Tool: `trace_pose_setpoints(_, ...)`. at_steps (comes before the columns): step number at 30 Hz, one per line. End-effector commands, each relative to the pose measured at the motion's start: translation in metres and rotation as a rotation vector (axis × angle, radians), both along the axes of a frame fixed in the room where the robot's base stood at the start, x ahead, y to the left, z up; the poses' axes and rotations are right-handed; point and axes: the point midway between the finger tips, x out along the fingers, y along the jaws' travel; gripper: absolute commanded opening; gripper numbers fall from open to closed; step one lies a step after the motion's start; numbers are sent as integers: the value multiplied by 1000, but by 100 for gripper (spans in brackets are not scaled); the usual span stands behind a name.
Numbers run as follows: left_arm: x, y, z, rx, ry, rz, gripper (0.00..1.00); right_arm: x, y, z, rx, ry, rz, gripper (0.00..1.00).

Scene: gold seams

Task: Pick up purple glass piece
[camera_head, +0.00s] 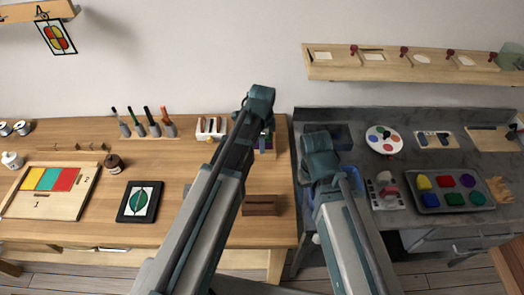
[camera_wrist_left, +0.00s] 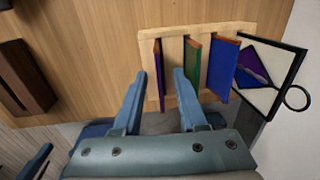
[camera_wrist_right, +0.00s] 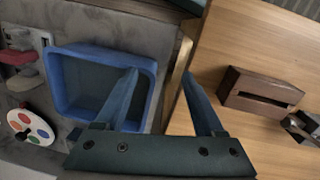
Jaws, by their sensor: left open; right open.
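A thin purple glass piece (camera_wrist_left: 159,78) stands on edge in a slotted wooden rack (camera_wrist_left: 150,42) in the left wrist view. A green piece (camera_wrist_left: 192,66) and a blue piece (camera_wrist_left: 222,68) stand in the same rack to its right. My left gripper (camera_wrist_left: 160,76) is open, and its fingertips appear on either side of the purple piece; I cannot tell whether they touch it. In the head view my left arm partly covers the rack (camera_head: 265,154). My right gripper (camera_wrist_right: 160,75) is open and empty, above a blue bin (camera_wrist_right: 62,85) and the table edge.
A framed panel with a purple shape (camera_wrist_left: 268,78) stands right of the rack in the left wrist view. A dark brown wooden block (camera_head: 262,205) lies near the wooden table's front. A grey tray (camera_head: 430,201) of coloured pieces, one purple, sits on the grey bench.

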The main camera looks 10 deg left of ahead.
Motion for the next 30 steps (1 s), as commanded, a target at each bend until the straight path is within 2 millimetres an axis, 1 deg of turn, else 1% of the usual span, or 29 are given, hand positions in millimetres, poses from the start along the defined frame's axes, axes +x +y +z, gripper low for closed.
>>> trace_pose_setpoints(2, 0, 0, 1, 0, 0, 0, 41, 0, 0, 1, 0, 0, 0, 71)
trace_pose_setpoints(3, 0, 0, 1, 0, 0, 0, 39, 0, 0, 1, 0, 0, 0, 71)
trace_pose_setpoints(8, 0, 0, 1, 0, 0, 0, 11, 0, 0, 1, 0, 0, 0, 71)
trace_pose_setpoints(9, 0, 0, 1, 0, 0, 0, 3, 0, 0, 1, 0, 0, 0, 71)
trace_pose_setpoints(10, 0, 0, 1, 0, 0, 0, 0, 0, 0, 1, 0, 0, 0, 71)
trace_pose_setpoints(30, 0, 0, 1, 0, 0, 0, 0, 0, 0, 1, 0, 0, 0, 71)
